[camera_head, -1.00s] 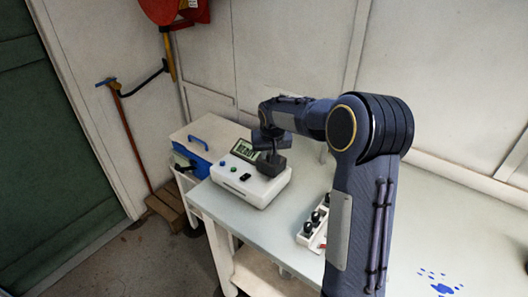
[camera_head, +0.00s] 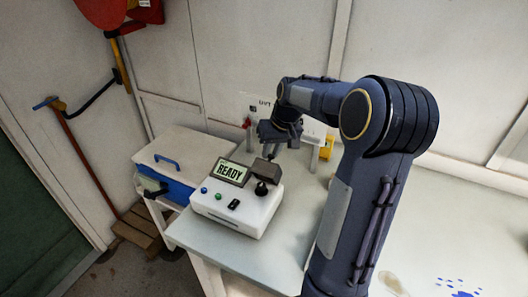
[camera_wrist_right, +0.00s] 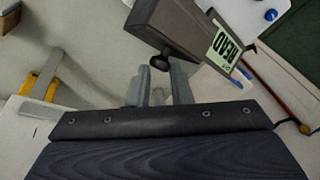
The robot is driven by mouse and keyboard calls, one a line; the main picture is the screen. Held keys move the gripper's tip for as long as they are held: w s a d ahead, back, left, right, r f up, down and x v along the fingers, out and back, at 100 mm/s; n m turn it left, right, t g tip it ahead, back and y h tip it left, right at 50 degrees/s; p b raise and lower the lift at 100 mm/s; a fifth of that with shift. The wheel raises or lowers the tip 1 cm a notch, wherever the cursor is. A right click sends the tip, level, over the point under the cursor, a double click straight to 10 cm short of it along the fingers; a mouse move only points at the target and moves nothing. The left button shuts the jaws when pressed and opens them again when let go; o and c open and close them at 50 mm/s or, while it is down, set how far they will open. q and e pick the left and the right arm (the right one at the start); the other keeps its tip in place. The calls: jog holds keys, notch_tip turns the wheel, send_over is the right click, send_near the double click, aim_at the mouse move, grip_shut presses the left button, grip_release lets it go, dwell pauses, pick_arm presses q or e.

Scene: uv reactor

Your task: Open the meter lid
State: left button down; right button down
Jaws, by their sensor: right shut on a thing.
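The meter (camera_head: 228,212) is a white box on the bench, with a display reading READY and small buttons. Its dark grey lid (camera_head: 267,172) stands at the back right of the box and looks tilted up. A black round part (camera_head: 262,188) shows in front of it. My right gripper (camera_head: 271,152) is at the lid's far side. In the wrist view, the lid (camera_wrist_right: 185,28) has a small black knob (camera_wrist_right: 160,62) at the tips of my right gripper's fingers (camera_wrist_right: 161,78), which are shut on it. My left gripper is out of view.
A blue box with a pale lid (camera_head: 188,155) stands left of the meter. White apparatus marked UVT (camera_head: 262,103) and a yellow part (camera_head: 327,148) stand behind my right arm. The bench (camera_head: 215,250) is clear in front of the meter.

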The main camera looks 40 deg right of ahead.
jog(key=shift+w+d+f+b, duration=0.25)
jog(key=shift+d+f+b, duration=0.15)
jog(key=shift+d+f, duration=0.6)
jog(key=shift+w+d+f+b, duration=0.2)
jog(key=shift+d+f+b, duration=0.2)
jog(key=shift+d+f, duration=0.5)
jog(key=c, duration=1.9)
grip_release()
jog(key=shift+r, duration=0.2)
jog(key=shift+c, duration=0.2)
jog(key=shift+o, duration=1.1)
jog(key=shift+s+d, duration=0.15)
jog(key=o, duration=0.4)
jog(key=shift+s+r, duration=0.1)
jog(key=shift+s, duration=0.05)
